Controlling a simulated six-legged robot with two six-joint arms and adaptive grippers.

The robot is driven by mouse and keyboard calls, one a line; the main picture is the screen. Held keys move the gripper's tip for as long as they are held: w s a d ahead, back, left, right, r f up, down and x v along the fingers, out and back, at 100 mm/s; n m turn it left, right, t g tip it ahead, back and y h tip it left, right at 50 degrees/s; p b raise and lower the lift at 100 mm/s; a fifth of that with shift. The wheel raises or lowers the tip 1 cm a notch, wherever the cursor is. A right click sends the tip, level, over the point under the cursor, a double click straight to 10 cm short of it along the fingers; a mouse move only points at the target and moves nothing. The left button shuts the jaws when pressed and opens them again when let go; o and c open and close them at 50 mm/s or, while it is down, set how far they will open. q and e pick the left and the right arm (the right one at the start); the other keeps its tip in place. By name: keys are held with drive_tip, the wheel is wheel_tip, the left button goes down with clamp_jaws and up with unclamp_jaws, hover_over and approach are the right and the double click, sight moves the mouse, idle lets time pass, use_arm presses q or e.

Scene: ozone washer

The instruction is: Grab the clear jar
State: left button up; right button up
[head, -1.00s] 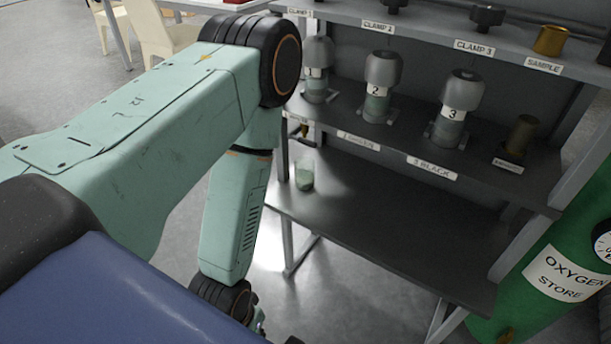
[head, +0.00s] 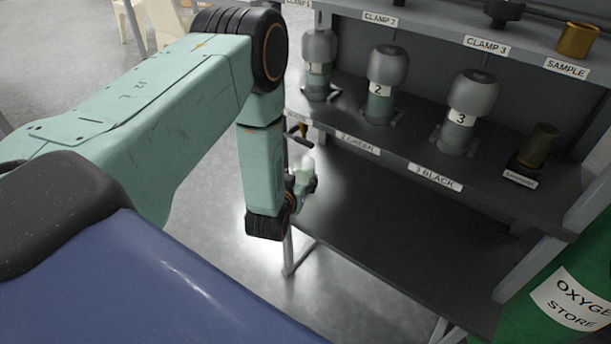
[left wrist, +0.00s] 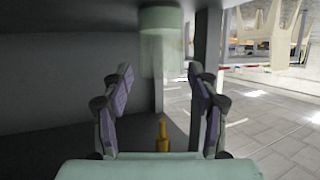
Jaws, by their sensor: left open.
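The clear jar (head: 306,166) stands near the left end of the dark lower shelf in the head view, partly hidden by my left gripper. My left gripper (head: 303,187) is right at the jar, low at the shelf's left edge. In the left wrist view the jar (left wrist: 161,42) is a pale green, see-through cylinder at the top middle. The open fingers of my left gripper (left wrist: 161,90) flank its line left and right, with clear gaps; no contact shows. My right gripper is in neither view.
The middle shelf (head: 410,148) overhangs the lower shelf (head: 400,235) and holds numbered bottles 1, 2 (head: 381,85) and 3 (head: 467,110). A brass fitting (left wrist: 162,133) sits between the fingers in the wrist view. A green oxygen tank (head: 570,290) stands at right.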

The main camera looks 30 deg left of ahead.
sight(300, 174)
use_arm(q)
drive_tip(key=x, duration=0.1)
drive_tip(key=b+x, duration=0.1)
drive_tip(key=x, duration=0.1)
drive_tip(key=b+x, duration=0.1)
drive_tip(key=x, duration=0.1)
drive_tip(key=shift+s+a+f, duration=0.1)
drive_tip(key=shift+f, duration=0.15)
drive_tip(key=shift+w+a+f+b, duration=0.1)
drive_tip(key=shift+w+a+b, duration=0.15)
drive_tip(key=shift+w, duration=0.3)
drive_tip(key=shift+w+f, duration=0.1)
drive_tip(key=shift+w, duration=0.15)
drive_tip(key=shift+s, duration=0.1)
drive_tip(key=c, duration=1)
drive_tip(key=shift+c, duration=0.2)
